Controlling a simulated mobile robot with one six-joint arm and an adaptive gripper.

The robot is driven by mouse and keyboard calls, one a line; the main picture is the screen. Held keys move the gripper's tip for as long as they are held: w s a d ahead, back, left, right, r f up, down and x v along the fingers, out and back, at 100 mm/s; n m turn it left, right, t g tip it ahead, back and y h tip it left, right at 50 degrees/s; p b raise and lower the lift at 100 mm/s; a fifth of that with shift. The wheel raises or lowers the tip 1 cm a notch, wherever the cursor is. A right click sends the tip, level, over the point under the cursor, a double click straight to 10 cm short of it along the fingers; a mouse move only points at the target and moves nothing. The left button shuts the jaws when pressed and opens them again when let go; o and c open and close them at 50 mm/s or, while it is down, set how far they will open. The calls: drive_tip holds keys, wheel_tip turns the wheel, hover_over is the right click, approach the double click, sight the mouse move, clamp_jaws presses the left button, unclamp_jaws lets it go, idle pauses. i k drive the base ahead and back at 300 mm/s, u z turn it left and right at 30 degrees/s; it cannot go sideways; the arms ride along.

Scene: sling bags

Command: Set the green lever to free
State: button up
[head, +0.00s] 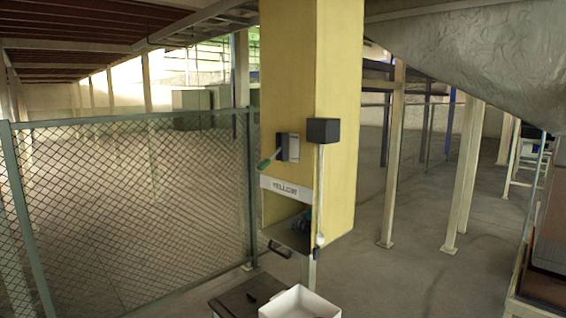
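The green lever (270,159) is on the front of a tall yellow column (287,80) in the middle of the head view. Its green grip points down and to the left from a dark and light plate (288,147). I cannot read any marking for its positions. My gripper is not in view, so nothing of mine is seen touching the lever.
Below the lever are a "YELLOW" label (286,189) and an opening with a dark handle (280,249). A black box (323,131) with a hanging white pull is to the right. A white bin (299,304) stands below. A mesh fence (130,210) is left.

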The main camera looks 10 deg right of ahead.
sight(266, 162)
drive_tip(key=z, duration=0.15)
drive_tip(key=i, duration=0.85)
drive_tip(key=u, duration=0.35)
